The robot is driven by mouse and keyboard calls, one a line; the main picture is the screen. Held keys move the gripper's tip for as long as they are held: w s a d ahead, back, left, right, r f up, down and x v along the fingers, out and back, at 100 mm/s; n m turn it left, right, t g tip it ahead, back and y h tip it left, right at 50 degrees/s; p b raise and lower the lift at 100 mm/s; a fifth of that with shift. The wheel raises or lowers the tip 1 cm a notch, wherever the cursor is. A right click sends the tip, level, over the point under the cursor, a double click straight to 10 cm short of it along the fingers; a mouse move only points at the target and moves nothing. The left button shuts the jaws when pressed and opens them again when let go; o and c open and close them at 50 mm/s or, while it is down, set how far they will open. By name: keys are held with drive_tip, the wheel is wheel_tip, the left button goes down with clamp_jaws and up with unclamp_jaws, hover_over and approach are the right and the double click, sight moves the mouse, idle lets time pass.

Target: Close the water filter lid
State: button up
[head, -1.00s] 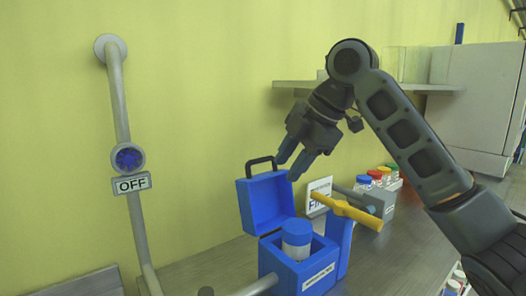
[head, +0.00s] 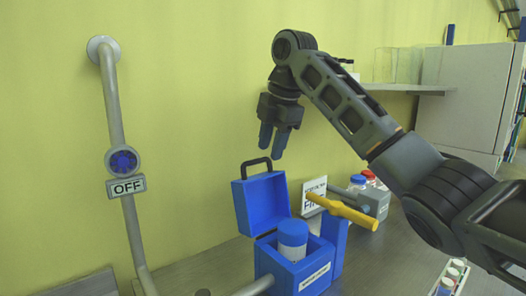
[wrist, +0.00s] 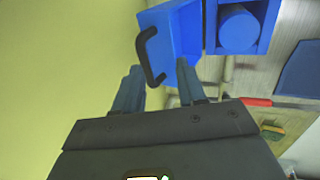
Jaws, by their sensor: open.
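The blue water filter box (head: 290,272) stands on the bench with a blue-capped cartridge (head: 292,240) inside. Its blue lid (head: 262,204) is hinged open, standing up at the back left, with a black handle (head: 257,163) on its upper edge. My gripper (head: 273,153) is open and empty, pointing down just above and slightly right of the handle. In the wrist view the lid (wrist: 180,32) and handle (wrist: 148,55) lie ahead of the fingers, with the handle's near end between them in the picture. I cannot tell any contact.
A yellow-handled valve (head: 340,212) and a sign (head: 313,195) stand right of the box. Capped bottles (head: 366,182) are behind them. A grey pipe with a blue knob (head: 123,161) and an OFF label runs up the wall at left. A shelf (head: 405,89) is at back right.

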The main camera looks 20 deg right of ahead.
sight(261, 159)
drive_tip(key=shift+w+a+r, duration=0.1)
drive_tip(key=shift+w+a, duration=0.1)
drive_tip(key=shift+w, duration=0.4)
drive_tip(key=shift+w+a+r, duration=0.1)
drive_tip(key=shift+w+a, duration=0.1)
drive_tip(key=shift+w, duration=0.4)
drive_tip(key=shift+p+x, duration=0.45)
drive_tip(key=shift+x, duration=1.2)
drive_tip(key=shift+s, duration=0.1)
clamp_jaws()
